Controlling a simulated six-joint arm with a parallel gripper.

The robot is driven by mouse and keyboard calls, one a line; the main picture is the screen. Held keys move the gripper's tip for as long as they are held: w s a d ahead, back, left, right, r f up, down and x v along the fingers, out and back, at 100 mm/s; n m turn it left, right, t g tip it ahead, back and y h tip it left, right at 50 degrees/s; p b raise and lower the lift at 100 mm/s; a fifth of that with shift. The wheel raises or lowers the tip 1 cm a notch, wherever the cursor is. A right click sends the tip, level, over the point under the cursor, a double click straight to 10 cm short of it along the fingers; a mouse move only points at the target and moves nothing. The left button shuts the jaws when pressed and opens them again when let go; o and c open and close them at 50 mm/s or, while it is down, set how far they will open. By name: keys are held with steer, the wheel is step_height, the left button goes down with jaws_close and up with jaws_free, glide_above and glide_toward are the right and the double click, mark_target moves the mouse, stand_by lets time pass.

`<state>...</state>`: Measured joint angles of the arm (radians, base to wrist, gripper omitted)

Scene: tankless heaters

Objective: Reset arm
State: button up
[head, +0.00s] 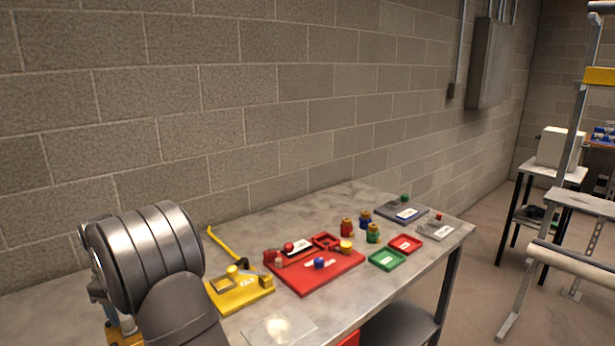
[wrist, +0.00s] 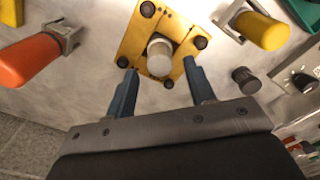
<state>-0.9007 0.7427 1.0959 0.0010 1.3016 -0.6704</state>
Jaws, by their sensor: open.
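My gripper (wrist: 160,66) is open in the wrist view, its two blue-grey fingers apart with nothing held between them. Just beyond the fingertips is a yellow plate (wrist: 133,45) with dark round bolts at its corners and a pale grey cylindrical knob (wrist: 160,50) in the middle. The knob lies in line with the gap between the fingers. I cannot tell how far the fingertips are from the plate. In the head view my grey arm fills the lower left, and my gripper's fingers do not show there.
In the wrist view an orange handle (wrist: 28,60) is at left, a yellow handle (wrist: 262,30) and dark knob (wrist: 245,80) at right. In the head view a metal table (head: 228,235) carries a yellow board (head: 240,296), red board (head: 312,287), green tray (head: 387,260) and red tray (head: 404,245).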

step_height(320, 180, down, 4)
steer(key=shift+r, duration=0.1)
step_height(320, 180, up, 5)
steer(key=shift+w+d+f, duration=0.1)
steer(key=shift+d+f, duration=0.05)
steer(key=w+d+r, duration=0.4)
steer(key=d+r, duration=0.3)
steer(key=d, duration=0.4)
steer(key=s+a, duration=0.1)
steer(key=a, duration=0.3)
steer(key=s+a+f, duration=0.1)
steer(key=a, duration=0.3)
steer(key=s+a, duration=0.1)
steer(key=a, duration=0.3)
steer(key=shift+f, duration=0.3)
steer(key=s+a+f, duration=0.2)
steer(key=s+a, duration=0.4)
steer(key=a, duration=0.4)
steer(key=f, duration=0.8)
steer(key=shift+w+f, duration=0.25)
steer(key=shift+w, duration=0.05)
steer(key=shift+f, duration=0.55)
